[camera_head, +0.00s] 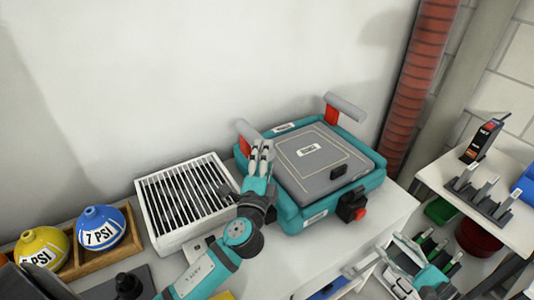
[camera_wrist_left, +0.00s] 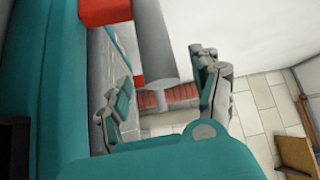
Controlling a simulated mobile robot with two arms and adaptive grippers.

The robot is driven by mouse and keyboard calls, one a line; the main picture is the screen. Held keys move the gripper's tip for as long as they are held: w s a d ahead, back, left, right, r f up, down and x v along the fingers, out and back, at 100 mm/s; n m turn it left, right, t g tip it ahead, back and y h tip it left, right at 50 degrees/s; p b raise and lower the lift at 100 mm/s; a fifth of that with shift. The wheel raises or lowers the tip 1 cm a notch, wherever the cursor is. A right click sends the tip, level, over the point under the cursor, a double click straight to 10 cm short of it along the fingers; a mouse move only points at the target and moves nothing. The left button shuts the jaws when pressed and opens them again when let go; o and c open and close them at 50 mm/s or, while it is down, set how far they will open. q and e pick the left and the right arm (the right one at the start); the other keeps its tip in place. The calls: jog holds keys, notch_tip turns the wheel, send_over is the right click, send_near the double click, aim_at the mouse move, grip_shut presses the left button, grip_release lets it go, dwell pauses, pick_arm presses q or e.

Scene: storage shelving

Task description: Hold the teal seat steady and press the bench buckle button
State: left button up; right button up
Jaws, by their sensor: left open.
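The teal seat (camera_head: 287,207) with a grey pad lies on the white worktop. A black buckle with a red button (camera_head: 360,214) sticks out at its front right corner. Grey bar handles on red mounts rise at the seat's back left (camera_head: 248,132) and back right (camera_head: 346,107). My left gripper (camera_head: 260,152) is open by the left handle, at the seat's left edge. In the left wrist view its spread fingers (camera_wrist_left: 165,97) are on either side of the grey bar's end (camera_wrist_left: 156,45); contact is unclear.
A white slatted box (camera_head: 146,212) stands left of the seat, close to my left arm. A side shelf (camera_head: 440,180) with a black rack is at right, near a red ribbed duct (camera_head: 418,75).

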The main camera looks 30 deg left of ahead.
pick_arm(q)
jog(key=shift+x, duration=0.95)
grip_shut()
pick_arm(e)
grip_shut()
pick_arm(q)
jog(key=shift+f, duration=0.1)
pick_arm(e)
jog(key=m+h, duration=0.1)
jog(key=m, duration=0.1)
jog(key=r+m+g+h, duration=0.1)
jog(key=m, duration=0.2)
jog(key=s+r+m, duration=0.1)
jog(key=m, duration=0.1)
jog(key=shift+d+r+m+g+h, duration=0.2)
jog(key=shift+d+m+g+h, duration=0.1)
jog(key=shift+d+g+h, duration=0.1)
pick_arm(q)
jog(key=shift+d, duration=0.1)
